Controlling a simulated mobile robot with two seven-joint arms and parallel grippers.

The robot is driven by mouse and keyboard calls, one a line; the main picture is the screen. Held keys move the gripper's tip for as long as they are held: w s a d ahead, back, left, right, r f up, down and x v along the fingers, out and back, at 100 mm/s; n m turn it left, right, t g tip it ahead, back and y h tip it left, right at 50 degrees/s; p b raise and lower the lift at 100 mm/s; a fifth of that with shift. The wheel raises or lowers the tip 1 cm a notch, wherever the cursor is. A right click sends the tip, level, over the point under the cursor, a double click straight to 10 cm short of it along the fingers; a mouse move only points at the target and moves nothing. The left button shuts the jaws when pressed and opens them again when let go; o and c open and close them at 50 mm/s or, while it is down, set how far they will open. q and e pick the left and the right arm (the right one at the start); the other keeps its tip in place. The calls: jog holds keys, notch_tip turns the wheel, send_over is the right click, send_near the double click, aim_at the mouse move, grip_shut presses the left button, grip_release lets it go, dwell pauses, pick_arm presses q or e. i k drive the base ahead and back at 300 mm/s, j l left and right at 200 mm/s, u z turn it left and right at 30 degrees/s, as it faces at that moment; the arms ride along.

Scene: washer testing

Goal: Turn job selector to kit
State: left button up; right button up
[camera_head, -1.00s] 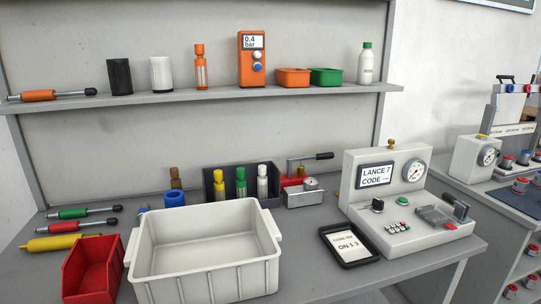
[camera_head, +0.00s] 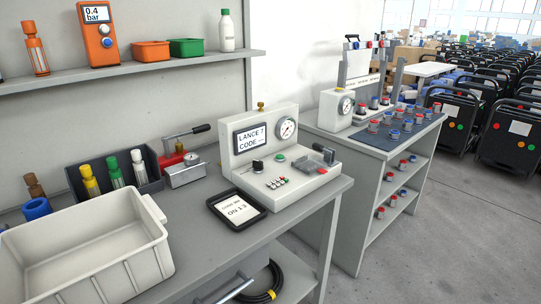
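The test console (camera_head: 262,150) is a pale box on the grey bench, right of centre in the head view. Its screen (camera_head: 250,136) reads "LANCE ?" and "CODE" with dashes. A black knob (camera_head: 257,166), which looks like the selector, sits on the console below the screen; its pointing direction and any labels are too small to read. A green button (camera_head: 281,158), a small keypad (camera_head: 277,182) and a round gauge (camera_head: 287,128) are also on the console. Neither of my grippers is in view.
A black-framed tablet (camera_head: 237,208) lies in front of the console. A large white bin (camera_head: 85,250) stands at the left, with a dark rack (camera_head: 150,172) of coloured bottles behind it. A second bench (camera_head: 352,160) stands at the right beyond a gap. Open floor (camera_head: 440,240) lies further right.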

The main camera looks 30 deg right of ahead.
aim_at(258, 165)
jog(key=l+u, duration=0.1)
jog(key=u, duration=0.55)
jog(key=k+l+u, duration=0.1)
jog(key=l+u, duration=0.35)
jog(key=k+l+u, duration=0.1)
jog(key=l+u, duration=0.2)
jog(key=u, duration=0.15)
jog(key=k+l+u, duration=0.15)
jog(key=l, duration=0.25)
jog(key=k+l+u, duration=0.15)
jog(key=k+l, duration=0.15)
jog(key=k, duration=0.05)
